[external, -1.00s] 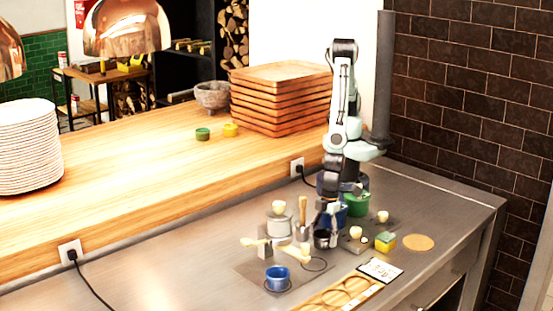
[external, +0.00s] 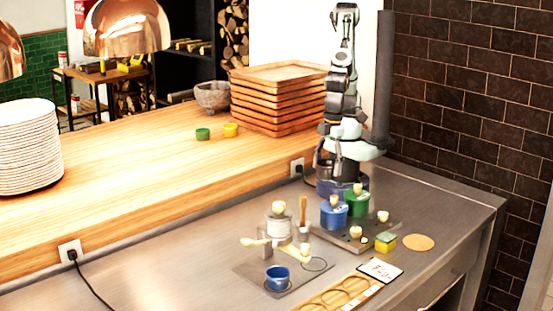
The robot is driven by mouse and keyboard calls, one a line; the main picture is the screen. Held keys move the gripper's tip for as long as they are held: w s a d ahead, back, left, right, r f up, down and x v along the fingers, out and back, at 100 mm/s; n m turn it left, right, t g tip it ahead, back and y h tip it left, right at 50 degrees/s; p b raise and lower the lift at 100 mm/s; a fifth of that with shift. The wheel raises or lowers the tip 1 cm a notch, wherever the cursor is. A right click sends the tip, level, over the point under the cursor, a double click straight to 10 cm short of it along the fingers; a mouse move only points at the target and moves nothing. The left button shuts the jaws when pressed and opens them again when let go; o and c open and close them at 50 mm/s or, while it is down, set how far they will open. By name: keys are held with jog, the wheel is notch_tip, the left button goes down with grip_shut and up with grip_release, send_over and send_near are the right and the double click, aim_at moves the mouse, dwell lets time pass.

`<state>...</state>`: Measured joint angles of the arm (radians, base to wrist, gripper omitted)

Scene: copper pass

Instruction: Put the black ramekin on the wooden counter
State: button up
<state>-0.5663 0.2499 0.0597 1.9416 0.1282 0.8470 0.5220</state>
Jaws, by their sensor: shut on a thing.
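My gripper (external: 328,160) is raised at the right end of the wooden counter (external: 150,170), near its front edge, and is shut on a small dark thing. This looks like the black ramekin (external: 325,170), mostly merged with the dark fingers. It appears to be held clear of the steel worktop. I cannot tell whether it is over the counter or just in front of it. The counter is a long raised ledge with a bare middle.
Green (external: 203,134) and yellow (external: 231,129) ramekins stand on the counter near stacked wooden trays (external: 278,105) and a stone bowl (external: 212,96). White plates (external: 28,150) stand at left. Blue (external: 334,215) and green (external: 357,203) pots stand below my gripper. A blue ramekin (external: 277,278) sits in front.

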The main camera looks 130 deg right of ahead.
notch_tip(320, 180, up, 8)
jog(key=w+d+m, duration=0.2)
jog(key=d+m, duration=0.2)
jog(key=d, duration=0.7)
jog(key=w+d+m, duration=0.2)
jog(key=d+m, duration=0.2)
jog(key=d, duration=0.7)
jog(key=s+d+m+g+h, duration=0.1)
jog(key=s+d+m, duration=0.4)
jog(key=s+d, duration=0.5)
jog(key=s+d+m, duration=0.5)
jog(key=s+d, duration=0.1)
jog(key=d, duration=0.7)
send_over(204, 150)
jog(key=a, duration=0.1)
notch_tip(204, 150, down, 14)
jog(key=shift+a+f, duration=0.1)
jog(key=shift+f, duration=0.1)
jog(key=shift+w+d+f, duration=0.1)
jog(key=shift+d+f, duration=0.2)
jog(key=shift+f, duration=1.7)
